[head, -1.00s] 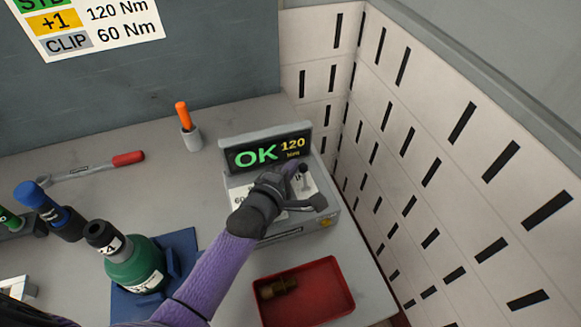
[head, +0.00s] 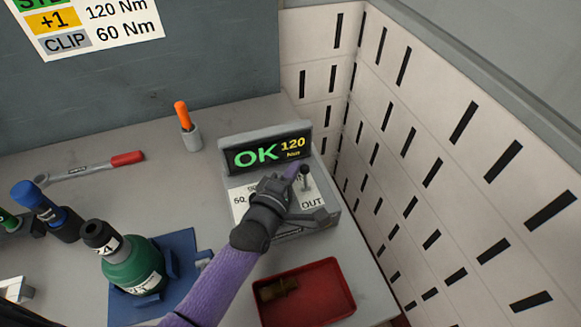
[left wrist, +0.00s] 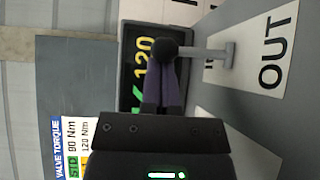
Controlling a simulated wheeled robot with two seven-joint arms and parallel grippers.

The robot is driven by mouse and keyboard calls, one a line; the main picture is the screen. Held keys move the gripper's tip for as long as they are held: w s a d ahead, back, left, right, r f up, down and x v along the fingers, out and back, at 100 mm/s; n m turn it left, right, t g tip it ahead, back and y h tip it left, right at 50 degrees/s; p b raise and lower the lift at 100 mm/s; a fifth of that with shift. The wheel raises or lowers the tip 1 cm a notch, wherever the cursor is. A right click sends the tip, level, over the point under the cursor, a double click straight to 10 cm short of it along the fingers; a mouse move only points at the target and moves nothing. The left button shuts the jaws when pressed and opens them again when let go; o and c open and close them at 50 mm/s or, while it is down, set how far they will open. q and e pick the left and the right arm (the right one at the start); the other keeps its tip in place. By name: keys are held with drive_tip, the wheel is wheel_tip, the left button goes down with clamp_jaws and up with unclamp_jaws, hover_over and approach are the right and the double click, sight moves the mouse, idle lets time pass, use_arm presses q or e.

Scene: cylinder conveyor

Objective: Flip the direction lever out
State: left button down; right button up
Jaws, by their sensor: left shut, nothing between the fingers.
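The direction lever has a black ball knob (head: 304,170) on a short grey stem, on top of the tester box (head: 331,212) below its display. My left gripper (head: 292,171) is shut and empty, its purple fingertips close to the left side of the knob. In the left wrist view the knob (left wrist: 166,48) overlaps the tips of the shut fingers (left wrist: 165,80); whether they touch is unclear. The OUT label (left wrist: 278,45) shows beside the lever base, and the IN label is mostly hidden behind the stem. My right gripper is not in view.
The display (head: 235,162) reads OK 120. A red tray (head: 330,290) with a brown part stands in front of the box. A slotted wall panel (head: 430,170) is close on the right. A green cylinder (head: 135,268) on a blue stand is to the left.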

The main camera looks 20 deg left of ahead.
use_arm(q)
drive_tip(key=shift+s+d+m+t, duration=0.4)
drive_tip(key=shift+s+m+t, duration=0.1)
drive_tip(key=shift+s, duration=0.05)
drive_tip(key=shift+s+d, duration=0.3)
drive_tip(key=shift+s, duration=0.2)
drive_tip(key=shift+s+d, duration=0.1)
drive_tip(key=s+a+p, duration=0.1)
drive_tip(key=s, duration=0.8)
drive_tip(key=shift+s+a+f, duration=0.15)
drive_tip(key=shift+s+a, duration=0.25)
